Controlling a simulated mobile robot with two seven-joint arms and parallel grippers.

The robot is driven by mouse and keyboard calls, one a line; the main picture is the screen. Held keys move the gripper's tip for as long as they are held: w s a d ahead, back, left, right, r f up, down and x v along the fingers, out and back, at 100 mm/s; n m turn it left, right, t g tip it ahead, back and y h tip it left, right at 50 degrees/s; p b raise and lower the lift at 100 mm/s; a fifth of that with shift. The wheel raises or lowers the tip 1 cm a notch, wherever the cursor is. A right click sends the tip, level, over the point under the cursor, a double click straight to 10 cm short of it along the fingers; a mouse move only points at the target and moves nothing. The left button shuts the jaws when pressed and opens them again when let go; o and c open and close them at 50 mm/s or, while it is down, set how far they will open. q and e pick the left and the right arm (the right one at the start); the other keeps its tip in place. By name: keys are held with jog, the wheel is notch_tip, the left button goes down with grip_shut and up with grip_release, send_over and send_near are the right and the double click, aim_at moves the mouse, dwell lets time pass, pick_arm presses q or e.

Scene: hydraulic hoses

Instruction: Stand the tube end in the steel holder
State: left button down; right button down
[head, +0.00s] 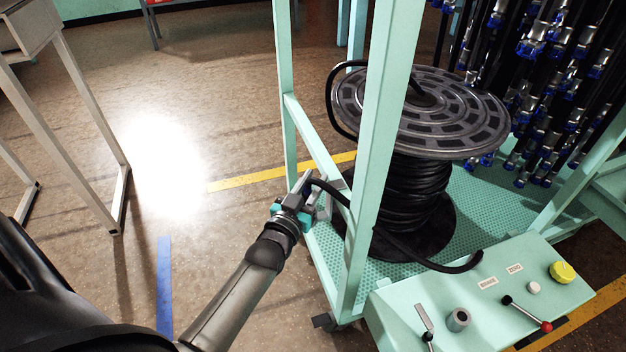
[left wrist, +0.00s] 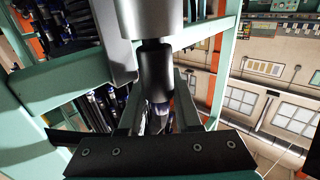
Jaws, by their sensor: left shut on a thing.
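My left gripper (head: 306,197) is shut on the black tube (head: 334,194) beside the front post of the green cart. From the gripper the tube runs right, passes behind the post, and reaches the control panel, where an end (head: 477,260) shows at its back edge. A short grey steel cup (head: 459,319), which looks like the holder, stands on the panel, apart from the tube. In the left wrist view a black cylindrical piece (left wrist: 156,75) shows in front of the gripper (left wrist: 158,105); its exact part is unclear. My right gripper is out of view.
The cart post (head: 375,150) stands just right of my left gripper. A hose reel (head: 425,110) sits on the cart. The panel (head: 400,305) carries a yellow knob (head: 562,272) and a red-tipped lever (head: 530,315). Hoses with blue fittings hang behind.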

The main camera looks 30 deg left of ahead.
pick_arm(q)
jog(key=shift+f, duration=0.25)
jog(key=c, duration=0.6)
grip_release()
jog(key=shift+o, duration=0.4)
jog(key=shift+d, duration=0.15)
jog(key=shift+s+d, duration=0.1)
jog(key=shift+s, duration=0.35)
jog(key=s+d+p, duration=0.1)
jog(key=s+p, duration=0.4)
jog(key=s, duration=0.9)
jog(key=shift+s, duration=0.15)
jog(key=shift+d, duration=0.1)
